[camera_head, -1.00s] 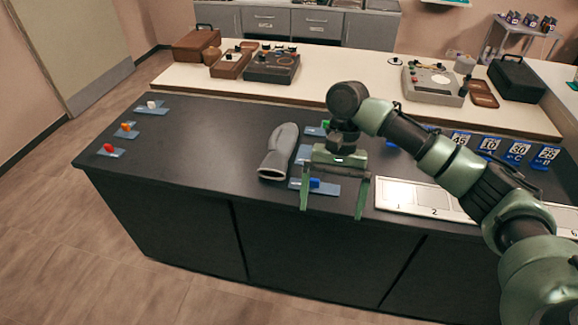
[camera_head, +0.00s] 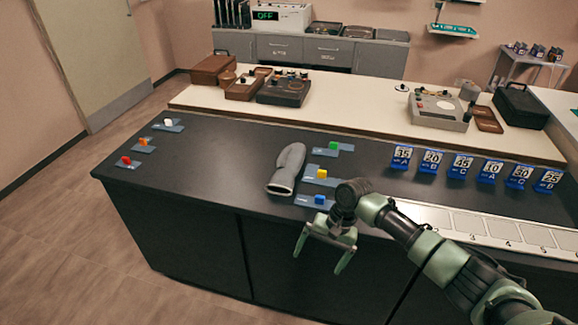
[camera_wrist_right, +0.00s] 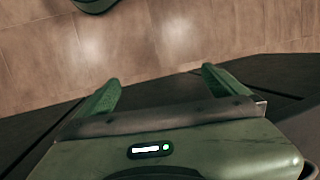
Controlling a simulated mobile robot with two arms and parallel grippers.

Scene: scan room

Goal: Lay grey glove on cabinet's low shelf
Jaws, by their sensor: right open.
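The grey glove (camera_head: 287,168) lies on the black counter (camera_head: 225,160), left of several blue pads with coloured cubes. My right gripper (camera_head: 320,261) is open and empty, in front of the counter's near edge and apart from the glove. In the right wrist view, its two green fingers (camera_wrist_right: 158,86) are spread with nothing between them and the floor beyond. A grey cabinet (camera_head: 337,53) with drawers stands at the back wall; I cannot make out a low shelf on it. My left gripper is not in view.
The white bench (camera_head: 345,104) behind the counter holds cases and instruments. Blue number cards (camera_head: 432,161) and a numbered tray (camera_head: 447,216) are at right. The counter's middle left is clear. Brown floor (camera_head: 120,255) lies open at left.

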